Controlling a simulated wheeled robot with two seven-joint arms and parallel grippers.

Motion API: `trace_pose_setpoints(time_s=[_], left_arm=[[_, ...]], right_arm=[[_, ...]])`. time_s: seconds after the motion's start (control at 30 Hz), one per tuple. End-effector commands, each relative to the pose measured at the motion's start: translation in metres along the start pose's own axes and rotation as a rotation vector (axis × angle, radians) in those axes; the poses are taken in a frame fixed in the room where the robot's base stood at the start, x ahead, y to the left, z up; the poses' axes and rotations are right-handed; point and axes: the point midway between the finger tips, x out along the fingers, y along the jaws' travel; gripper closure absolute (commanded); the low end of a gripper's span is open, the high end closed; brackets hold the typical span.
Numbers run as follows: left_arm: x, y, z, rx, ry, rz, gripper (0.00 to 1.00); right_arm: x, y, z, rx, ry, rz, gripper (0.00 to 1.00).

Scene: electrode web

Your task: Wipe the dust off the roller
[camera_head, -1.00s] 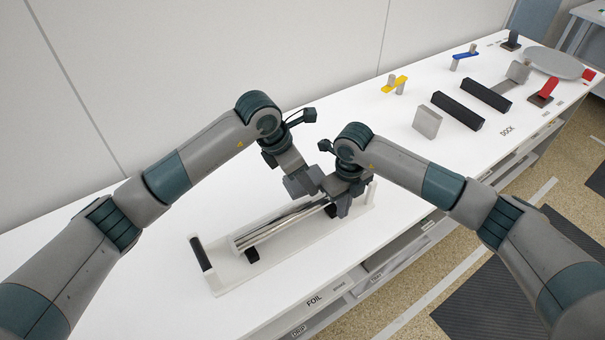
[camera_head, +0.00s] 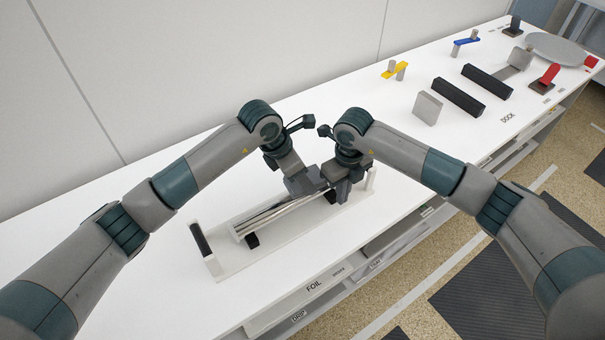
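The roller (camera_head: 275,215) is a shiny metal cylinder lying lengthwise in a long white tray (camera_head: 213,265). Its near left end is bare; its far right end is hidden under my grippers. I cannot make out dust on it. My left gripper (camera_head: 308,183) is low over the roller's right half, right beside my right gripper (camera_head: 339,180), which is at the roller's far right end. Whether either touches the roller, or holds anything, I cannot tell. The finger gaps of both grippers are hidden or too small to judge.
A white bench carries several items at the right: a grey block (camera_head: 427,108), black bars (camera_head: 458,97), a yellow piece (camera_head: 391,70), a blue piece (camera_head: 463,46) and a red-handled part (camera_head: 548,77). The wall stands behind. Bench surface left of the tray is clear.

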Motion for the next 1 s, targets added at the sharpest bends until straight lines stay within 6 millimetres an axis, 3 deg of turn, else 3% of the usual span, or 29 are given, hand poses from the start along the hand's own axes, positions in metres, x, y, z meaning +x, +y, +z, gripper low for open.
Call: trace_pose_setpoints(time_s=[1.0], left_arm=[[0.0076,0.0003,-0.0033,-0.001,0.000,0.000,0.67]], right_arm=[[0.0000,0.0000,0.0000,0.000,0.000,0.000,1.00]])
